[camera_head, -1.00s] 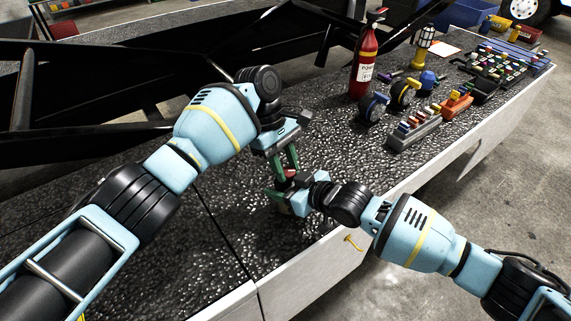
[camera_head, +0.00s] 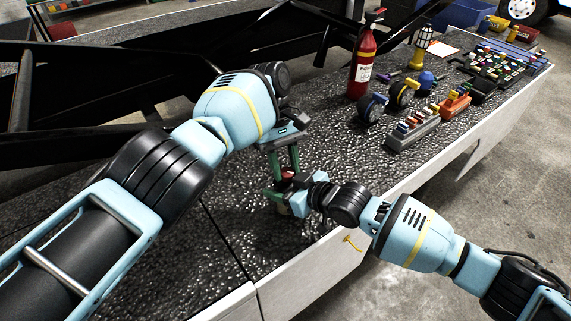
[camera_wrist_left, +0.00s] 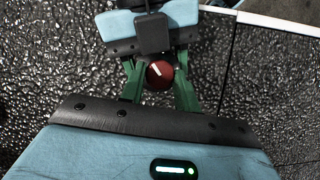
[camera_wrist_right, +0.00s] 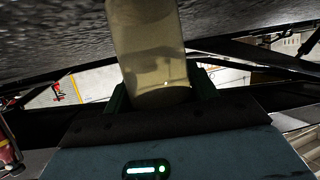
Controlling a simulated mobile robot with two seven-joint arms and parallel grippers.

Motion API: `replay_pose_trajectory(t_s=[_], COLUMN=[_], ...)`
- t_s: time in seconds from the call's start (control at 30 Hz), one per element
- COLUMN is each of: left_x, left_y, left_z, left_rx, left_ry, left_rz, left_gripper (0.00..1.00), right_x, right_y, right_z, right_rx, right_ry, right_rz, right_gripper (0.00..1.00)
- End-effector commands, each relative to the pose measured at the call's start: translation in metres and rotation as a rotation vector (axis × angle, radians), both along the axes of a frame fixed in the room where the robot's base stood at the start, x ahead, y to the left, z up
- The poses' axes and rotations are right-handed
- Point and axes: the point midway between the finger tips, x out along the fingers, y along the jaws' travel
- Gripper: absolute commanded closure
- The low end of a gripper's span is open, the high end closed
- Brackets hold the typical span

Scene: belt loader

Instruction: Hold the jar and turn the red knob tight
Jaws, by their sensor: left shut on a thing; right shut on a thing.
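The red knob (camera_wrist_left: 160,73) is round with a white mark and sits between the green fingers of my left gripper (camera_wrist_left: 160,88) in the left wrist view. In the head view the knob (camera_head: 288,177) shows small below the left gripper (camera_head: 287,168), which reaches down from above and is shut on it. The jar (camera_wrist_right: 152,45) is clear with a yellowish tint in the right wrist view. My right gripper (camera_wrist_right: 160,90) is shut around it from the side, low over the bench. In the head view my right gripper (camera_head: 283,195) hides most of the jar.
A red extinguisher-like bottle (camera_head: 363,62) stands beyond the grippers on the dark textured bench (camera_head: 160,245). Wheels (camera_head: 373,106), a grey rack (camera_head: 413,132) and an orange bin (camera_head: 456,105) stand to the right. Black beams (camera_head: 110,80) run behind. The front left bench surface is clear.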

Motion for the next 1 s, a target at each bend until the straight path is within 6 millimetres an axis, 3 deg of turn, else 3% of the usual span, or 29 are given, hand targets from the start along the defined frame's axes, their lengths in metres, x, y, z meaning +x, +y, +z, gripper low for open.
replay_pose_trajectory(t_s=[0.13,0.17,0.3,0.73,0.87,1.0], left_x=[0.001,0.001,0.001,0.001,0.001,0.001], left_y=[0.000,0.000,0.000,-0.001,0.000,0.000], left_z=[0.001,0.001,0.000,0.007,0.019,0.045], left_rx=[0.001,0.002,0.001,-0.001,-0.002,-0.002], left_ry=[-0.005,-0.005,-0.003,-0.002,-0.002,-0.004], left_rz=[0.002,0.001,0.001,0.001,0.000,0.002], left_gripper=[0.91,0.65,0.47,0.47,0.47,0.47], right_x=[-0.001,-0.001,-0.001,0.000,0.000,0.000], right_y=[0.001,0.000,0.000,0.000,0.000,0.000], right_z=[-0.001,-0.001,-0.001,-0.001,-0.001,-0.001], right_rx=[0.000,0.000,-0.001,0.000,0.000,0.000], right_ry=[0.003,0.003,0.002,0.003,0.003,0.003], right_rz=[0.001,0.001,0.001,0.000,0.000,0.000], right_gripper=[0.73,0.73,0.73,0.73,0.73,0.73])
